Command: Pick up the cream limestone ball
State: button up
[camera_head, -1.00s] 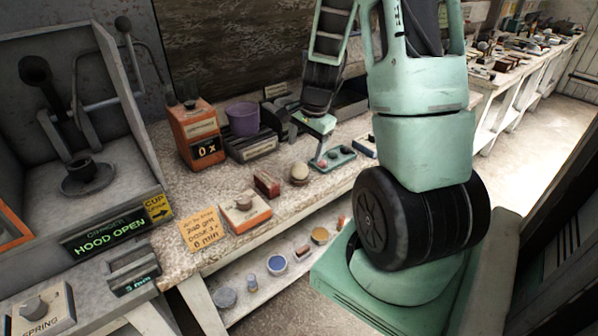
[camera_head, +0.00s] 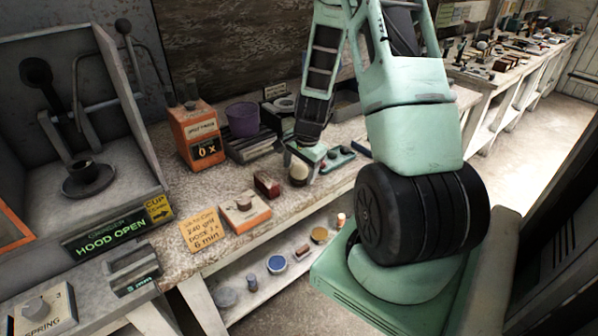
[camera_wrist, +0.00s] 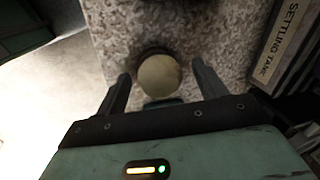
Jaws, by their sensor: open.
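The cream limestone ball (camera_wrist: 159,76) shows in the wrist view as a pale round shape on the speckled bench top, with a dark ring at its far edge. My gripper (camera_wrist: 158,80) is open, with one dark finger to the left of the ball and one to the right. I see gaps between the ball and both fingers. In the head view the ball (camera_head: 299,172) sits near the front edge of the bench, partly covered by my gripper (camera_head: 303,160) just above and behind it.
A dark red block (camera_head: 267,184) and an orange-based box (camera_head: 244,210) stand left of the ball. A green tray (camera_head: 338,158) lies to its right. A purple pot (camera_head: 243,119) stands behind. The shelf below (camera_head: 235,305) holds several small items.

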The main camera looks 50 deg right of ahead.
aim_at(300, 165)
jog(key=c, duration=1.1)
jog(key=shift+c, duration=0.2)
notch_tip(300, 165, up, 10)
jog(key=shift+r, duration=0.1)
